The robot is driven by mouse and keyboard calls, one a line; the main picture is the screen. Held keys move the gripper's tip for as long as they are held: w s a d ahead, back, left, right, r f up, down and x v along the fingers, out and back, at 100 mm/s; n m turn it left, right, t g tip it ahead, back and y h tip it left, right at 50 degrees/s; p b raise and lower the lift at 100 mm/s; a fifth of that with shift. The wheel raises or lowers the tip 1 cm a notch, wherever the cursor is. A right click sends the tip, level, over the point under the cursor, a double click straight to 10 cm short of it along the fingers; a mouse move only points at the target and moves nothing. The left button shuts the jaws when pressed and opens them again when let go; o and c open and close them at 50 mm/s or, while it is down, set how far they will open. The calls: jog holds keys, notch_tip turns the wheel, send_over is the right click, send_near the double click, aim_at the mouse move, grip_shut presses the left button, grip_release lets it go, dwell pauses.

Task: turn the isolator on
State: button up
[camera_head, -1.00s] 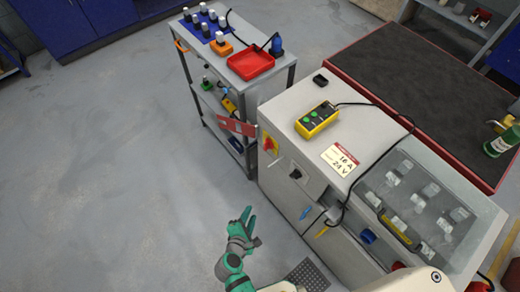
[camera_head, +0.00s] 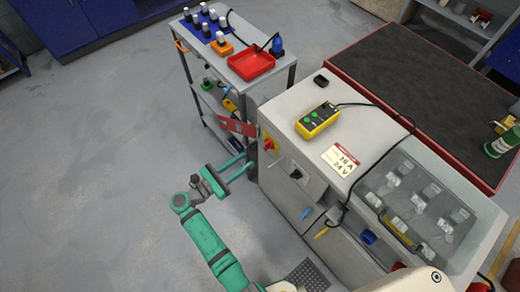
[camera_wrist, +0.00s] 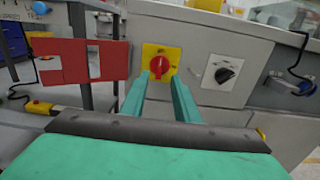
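The isolator (camera_head: 269,146) is a red rotary handle on a yellow plate, on the side of the grey machine cabinet. In the wrist view the isolator (camera_wrist: 160,66) is straight ahead, its red handle standing roughly upright with a slight tilt. My gripper (camera_head: 250,166) is in front of the cabinet, its two green fingers pointing at the isolator. In the wrist view my gripper (camera_wrist: 160,84) is open and empty, with a finger below each side of the yellow plate. Whether the fingertips touch the plate cannot be told, but the handle is not gripped.
A black rotary knob (camera_wrist: 223,74) is right of the isolator. A red plate with a slot (camera_wrist: 85,60) sticks out at the left, close to my gripper. A shelf trolley (camera_head: 245,90) stands behind it. A yellow pendant box (camera_head: 317,120) lies on the cabinet top. The floor at left is clear.

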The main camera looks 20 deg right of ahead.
aim_at(267, 146)
jog(key=x, duration=0.8)
jog(key=shift+d, duration=0.3)
jog(key=shift+w+f, duration=0.1)
grip_shut()
